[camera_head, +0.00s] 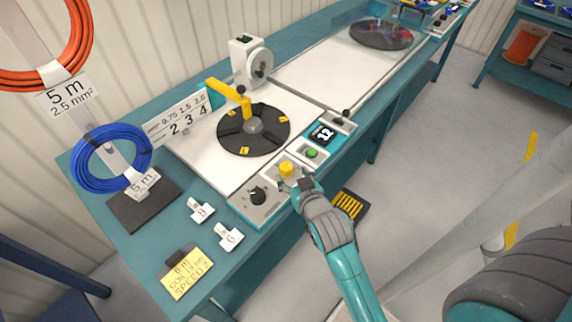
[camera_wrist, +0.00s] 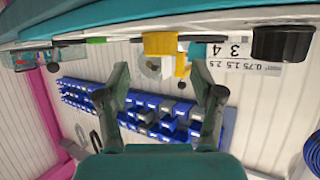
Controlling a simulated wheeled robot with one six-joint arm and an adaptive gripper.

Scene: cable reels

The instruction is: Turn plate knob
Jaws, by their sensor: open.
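The control panel on the bench front carries a black rotary knob (camera_head: 258,195), a yellow knob (camera_head: 287,168) and a green button (camera_head: 312,153). My gripper (camera_head: 295,183) is open and empty, close in front of the yellow knob. In the wrist view, my gripper's (camera_wrist: 165,95) two fingers stand apart, with the yellow knob (camera_wrist: 160,43) beyond and between them. The black knob (camera_wrist: 283,42) is at the right there, outside the fingers. Contact with the yellow knob cannot be told.
A display reading 12 (camera_head: 322,134) and a small lever (camera_head: 345,113) are right of the green button. Number cards (camera_head: 229,237) and a yellow note (camera_head: 187,275) lie at the left. A blue cable coil (camera_head: 112,157) hangs behind.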

